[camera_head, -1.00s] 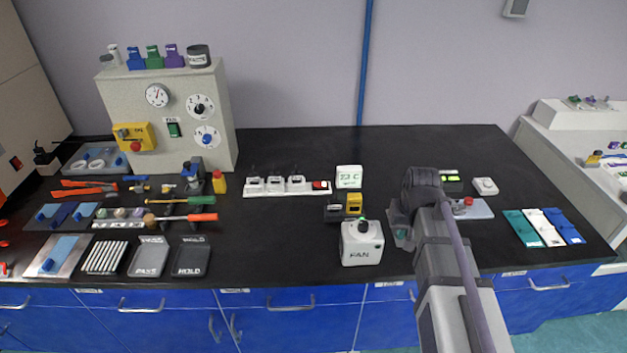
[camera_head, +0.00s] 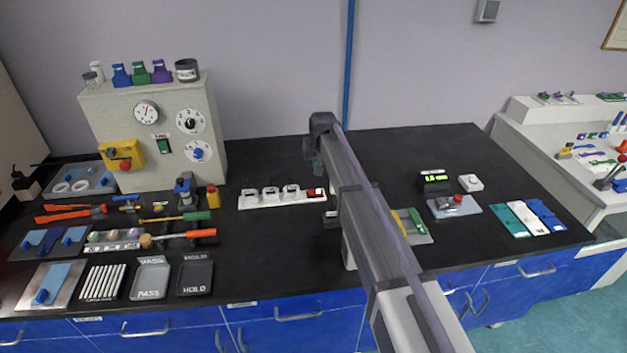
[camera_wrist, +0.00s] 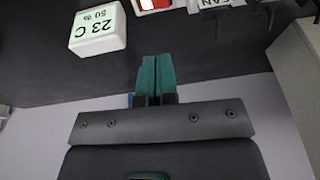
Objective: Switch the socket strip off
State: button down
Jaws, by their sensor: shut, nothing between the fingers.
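The white socket strip (camera_head: 262,204) lies on the black bench, left of my arm's end in the head view. Several white plugs or sockets stand along it, and its red switch (camera_head: 316,191) is at its right end. In the wrist view the red switch (camera_wrist: 147,4) is cut by the top edge, with part of the strip (camera_wrist: 176,4) beside it. My gripper (camera_wrist: 155,60) is shut and empty, its teal fingertips together, apart from the switch in the picture. In the head view my arm's end is just above and behind the switch; the fingertips are hard to make out.
A white 23 C display block (camera_wrist: 98,30) stands close beside my fingers in the wrist view; my arm hides it in the head view. The grey instrument cabinet (camera_head: 150,95) stands at the left. Bare bench (camera_head: 265,165) lies behind the strip.

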aim_at(312, 192)
jog(key=b+x, duration=0.4)
jog(key=s+b+x, duration=0.1)
jog(key=b+x, duration=0.3)
jog(key=x, duration=0.1)
jog(key=b+x, duration=0.4)
jog(key=b, duration=0.1)
jog(key=shift+s+f, duration=0.1)
jog(key=shift+f, duration=0.4)
jog(key=shift+r, duration=0.1)
